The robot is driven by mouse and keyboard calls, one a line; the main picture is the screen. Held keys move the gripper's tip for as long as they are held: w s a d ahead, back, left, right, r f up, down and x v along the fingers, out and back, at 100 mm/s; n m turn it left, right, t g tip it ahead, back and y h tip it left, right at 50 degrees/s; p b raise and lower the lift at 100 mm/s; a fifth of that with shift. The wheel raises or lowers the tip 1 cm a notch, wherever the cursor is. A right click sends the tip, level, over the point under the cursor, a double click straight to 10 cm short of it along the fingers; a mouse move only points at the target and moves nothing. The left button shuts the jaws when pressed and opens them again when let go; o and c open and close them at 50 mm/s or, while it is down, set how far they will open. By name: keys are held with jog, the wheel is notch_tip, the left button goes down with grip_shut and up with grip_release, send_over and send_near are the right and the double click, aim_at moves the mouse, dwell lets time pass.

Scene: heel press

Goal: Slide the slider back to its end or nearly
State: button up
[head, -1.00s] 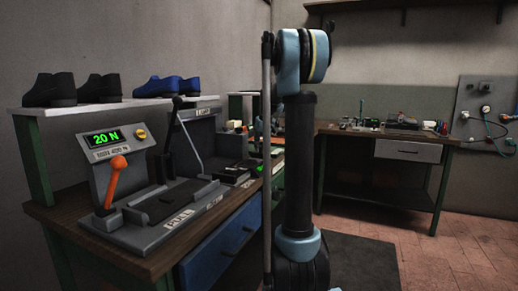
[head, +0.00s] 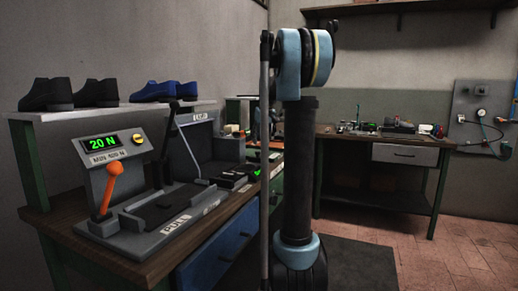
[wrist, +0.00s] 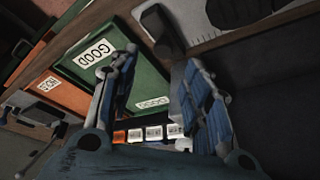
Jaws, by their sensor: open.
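The press in the head view has a grey upright panel (head: 118,165) with a green "20 N" display (head: 102,143) and an orange-handled lever (head: 110,190). A dark slider (head: 165,207) lies on the grey base beside the lever, behind a front edge marked PULL (head: 175,224). How far along its travel it sits is hard to tell. My gripper (wrist: 158,82) is open in the wrist view, with nothing clearly between its fingers. It points at the bench near trays, and I cannot make out the slider there. My gripper is not clearly visible in the head view.
In the wrist view, a green tray marked GOOD (wrist: 140,92) and an orange tray (wrist: 45,83) lie beyond the fingers, with a dark knob (wrist: 158,28) above. Shoes (head: 98,92) stand on the shelf. A second bench (head: 400,153) is at the back.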

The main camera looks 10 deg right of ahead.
jog(key=v, duration=0.4)
jog(key=shift+s+r, duration=0.1)
jog(key=shift+r, duration=0.25)
jog(key=s+a+f, duration=0.1)
jog(key=s+f, duration=0.2)
jog(key=s, duration=0.5)
jog(key=s+a+f+g, duration=0.1)
jog(key=s+f, duration=0.3)
jog(key=s, duration=0.4)
jog(key=s+a+f, duration=0.1)
jog(key=s+f, duration=0.2)
jog(key=s, duration=0.5)
jog(key=s+a+f+m+g, duration=0.1)
jog(key=s+f+m, duration=0.1)
jog(key=s+f, duration=1.9)
jog(key=shift+s+h, duration=0.4)
jog(key=shift+s, duration=0.15)
jog(key=shift+w+a+f, duration=0.1)
jog(key=shift+f, duration=0.05)
